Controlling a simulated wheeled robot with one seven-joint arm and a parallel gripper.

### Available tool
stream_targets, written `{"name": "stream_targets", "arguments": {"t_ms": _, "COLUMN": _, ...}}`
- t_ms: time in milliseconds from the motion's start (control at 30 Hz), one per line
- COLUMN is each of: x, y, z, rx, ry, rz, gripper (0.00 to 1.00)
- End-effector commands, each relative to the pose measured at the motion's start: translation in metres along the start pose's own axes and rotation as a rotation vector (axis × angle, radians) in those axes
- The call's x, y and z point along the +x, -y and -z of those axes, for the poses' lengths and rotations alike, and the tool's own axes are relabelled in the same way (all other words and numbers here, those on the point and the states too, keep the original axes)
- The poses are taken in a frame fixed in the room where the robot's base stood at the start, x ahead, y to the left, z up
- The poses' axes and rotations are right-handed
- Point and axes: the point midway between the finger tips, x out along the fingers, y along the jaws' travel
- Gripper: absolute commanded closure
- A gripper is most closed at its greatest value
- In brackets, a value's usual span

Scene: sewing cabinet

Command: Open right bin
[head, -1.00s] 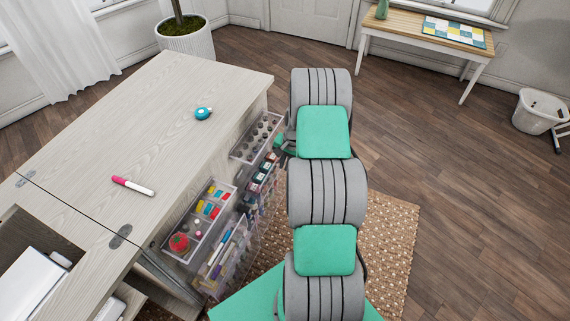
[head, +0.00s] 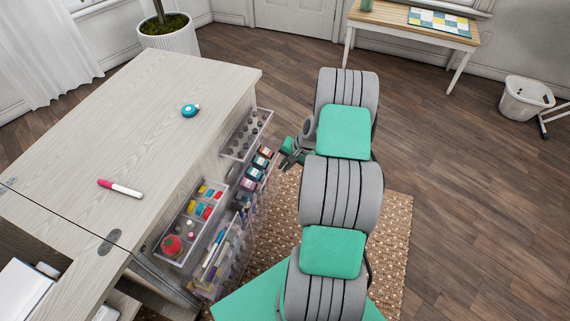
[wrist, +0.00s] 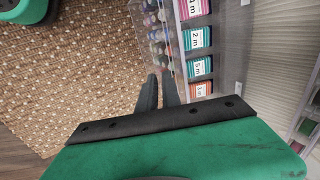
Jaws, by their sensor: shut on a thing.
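The right bin (head: 270,178) is a clear bin low on the cabinet's end, holding a row of labelled coloured cards or spools. In the wrist view, its clear wall (wrist: 157,38) runs down to my fingertips, with small dark round items behind it and the labelled pieces on the right. My gripper (head: 284,164) is at the outer side of this bin in the head view. In the wrist view my gripper (wrist: 161,88) has its two fingers close together, shut on the bin's clear edge. The exact contact is small and partly hidden by the fingers.
Clear trays with bobbins (head: 247,134) and with thread and a pincushion (head: 197,218) sit above. Another clear bin (head: 222,258) with pens is nearer. The pale cabinet top (head: 150,130) carries a marker and tape measure. A woven rug (head: 397,225) lies on open floor.

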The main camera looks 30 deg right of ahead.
Motion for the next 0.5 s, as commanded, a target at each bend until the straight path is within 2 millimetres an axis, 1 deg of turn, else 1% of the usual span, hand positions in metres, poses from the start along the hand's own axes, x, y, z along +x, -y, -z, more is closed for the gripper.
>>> {"name": "stream_targets", "arguments": {"t_ms": 33, "x": 0.003, "y": -0.004, "z": 0.000, "rx": 0.001, "ry": -0.001, "rz": -0.002, "gripper": 1.00}}
{"name": "stream_targets", "arguments": {"t_ms": 333, "x": 0.010, "y": -0.021, "z": 0.000, "rx": 0.002, "ry": 0.000, "rz": -0.003, "gripper": 1.00}}
{"name": "stream_targets", "arguments": {"t_ms": 467, "x": 0.014, "y": -0.031, "z": 0.000, "rx": 0.006, "ry": -0.002, "rz": 0.063, "gripper": 1.00}}
{"name": "stream_targets", "arguments": {"t_ms": 500, "x": 0.010, "y": -0.026, "z": 0.000, "rx": 0.001, "ry": -0.001, "rz": 0.060, "gripper": 0.96}}
